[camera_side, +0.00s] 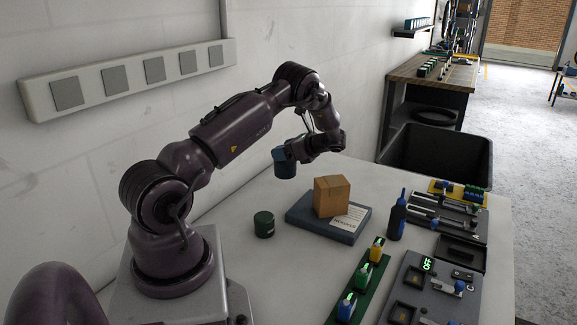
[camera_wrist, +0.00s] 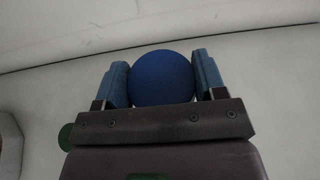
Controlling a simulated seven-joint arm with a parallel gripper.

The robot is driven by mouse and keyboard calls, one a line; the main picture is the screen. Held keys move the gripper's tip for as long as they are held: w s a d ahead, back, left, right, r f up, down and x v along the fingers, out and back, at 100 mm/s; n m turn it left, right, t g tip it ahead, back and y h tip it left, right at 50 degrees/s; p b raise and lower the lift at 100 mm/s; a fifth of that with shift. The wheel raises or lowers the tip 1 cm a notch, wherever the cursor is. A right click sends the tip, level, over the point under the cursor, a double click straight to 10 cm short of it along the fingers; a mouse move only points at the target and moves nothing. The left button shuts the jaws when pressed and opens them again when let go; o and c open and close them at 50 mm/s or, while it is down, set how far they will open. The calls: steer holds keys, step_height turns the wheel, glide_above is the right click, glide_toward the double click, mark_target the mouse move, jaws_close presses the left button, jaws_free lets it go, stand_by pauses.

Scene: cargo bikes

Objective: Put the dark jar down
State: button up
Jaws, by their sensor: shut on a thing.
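The dark blue jar (camera_side: 284,164) is held in the air above the far part of the table in the side view. In the wrist view, the jar's round blue end (camera_wrist: 162,78) sits between two blue finger pads. My gripper (camera_side: 293,150) is shut on this jar, with a pad on each side. The jar looks roughly upright, and a gap shows between it and the tabletop. A dark green jar (camera_side: 264,224) stands on the table, nearer the camera and apart from my gripper.
A cardboard box (camera_side: 331,196) rests on a grey-blue slab (camera_side: 305,213) to the right. A dark blue bottle (camera_side: 397,219), tool trays and a green rack (camera_side: 357,290) fill the right side. A black bin (camera_side: 438,158) stands beyond the table. Bare white tabletop lies around the green jar.

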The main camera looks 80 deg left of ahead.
mark_target(288, 165)
steer(key=f, duration=0.1)
steer(key=w+a+f, duration=0.1)
steer(key=a+f, duration=0.1)
steer(key=shift+w+a+f, duration=0.15)
steer(key=shift+w+a, duration=0.05)
steer(key=shift+w, duration=0.05)
steer(key=shift+f, duration=1.55)
steer(key=o, duration=1)
steer(key=shift+f, duration=0.15)
